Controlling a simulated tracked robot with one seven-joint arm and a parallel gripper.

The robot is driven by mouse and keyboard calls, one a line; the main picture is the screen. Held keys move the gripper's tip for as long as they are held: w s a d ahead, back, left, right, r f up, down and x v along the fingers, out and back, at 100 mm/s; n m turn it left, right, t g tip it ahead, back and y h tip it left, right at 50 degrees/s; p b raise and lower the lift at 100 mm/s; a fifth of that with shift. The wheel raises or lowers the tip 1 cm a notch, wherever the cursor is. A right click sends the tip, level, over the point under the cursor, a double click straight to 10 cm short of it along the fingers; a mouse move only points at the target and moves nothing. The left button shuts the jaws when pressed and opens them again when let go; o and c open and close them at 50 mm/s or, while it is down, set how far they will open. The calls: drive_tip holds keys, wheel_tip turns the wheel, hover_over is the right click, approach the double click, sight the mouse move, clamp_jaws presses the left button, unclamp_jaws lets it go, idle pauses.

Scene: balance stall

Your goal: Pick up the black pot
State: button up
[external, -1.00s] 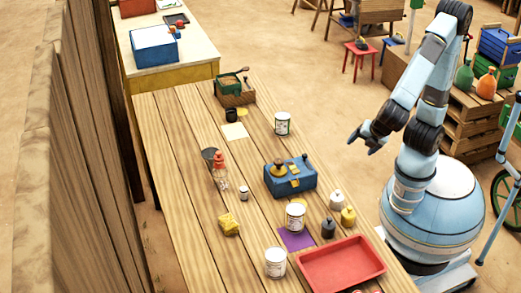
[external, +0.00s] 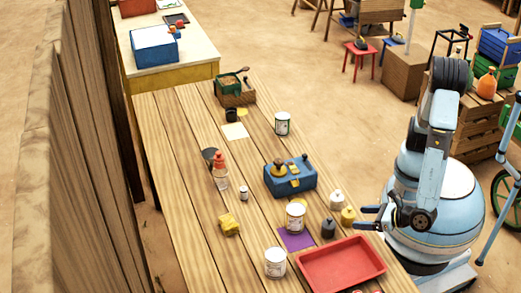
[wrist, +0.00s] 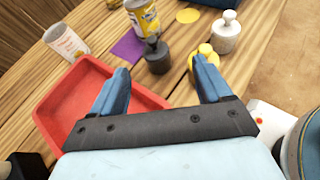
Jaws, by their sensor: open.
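The black pot (external: 328,229), small and dark with a knob on top, stands upright on the wooden table just behind the red tray. In the wrist view the black pot (wrist: 157,60) shows ahead of and between the fingers, beyond their tips. My gripper (external: 368,217) is open and empty at the table's right side, to the right of the pot and apart from it. In the wrist view my gripper (wrist: 161,66) has its two blue fingers spread wide.
A yellow pot (external: 348,216) and a white pot (external: 337,200) stand close to the black pot. A labelled can (external: 295,216) stands to its left by a purple sheet (external: 297,240). The red tray (external: 340,265) lies in front. A blue box (external: 290,180) stands farther back.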

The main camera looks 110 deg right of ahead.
sight(331, 223)
drive_tip(key=shift+w+a+f+n+t, duration=0.2)
drive_tip(key=shift+a+f+n+t, duration=0.25)
drive_tip(key=shift+f, duration=0.3)
drive_tip(key=x, duration=1.3)
drive_tip(key=shift+f, duration=0.15)
drive_tip(key=shift+c, duration=0.3)
drive_tip(key=c, duration=1.1)
drive_tip(key=shift+c, duration=0.2)
